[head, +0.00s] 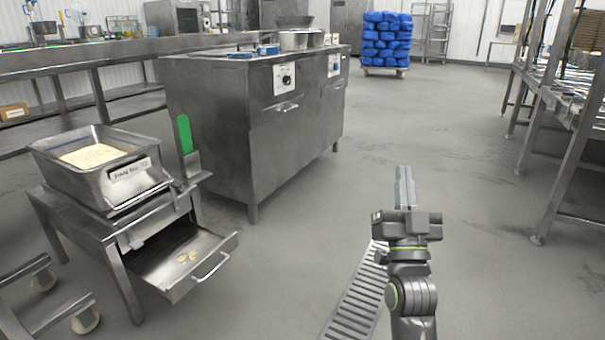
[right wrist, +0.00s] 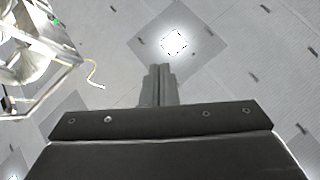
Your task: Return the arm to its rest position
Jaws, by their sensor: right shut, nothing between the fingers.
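My right gripper (head: 404,187) points upward over the open floor, right of centre in the head view. Its two fingers are together with nothing between them. In the right wrist view the closed fingers (right wrist: 159,84) show against the ceiling. My left gripper is in neither view.
A steel bin of rice (head: 112,186) with a label sits on a low stand (head: 64,220) at left. A pulled-out tray (head: 163,283) below holds a few yellowish bits. A steel cabinet (head: 225,130) stands behind. A floor drain (head: 358,298) lies beside my right arm. Racks (head: 562,170) stand right.

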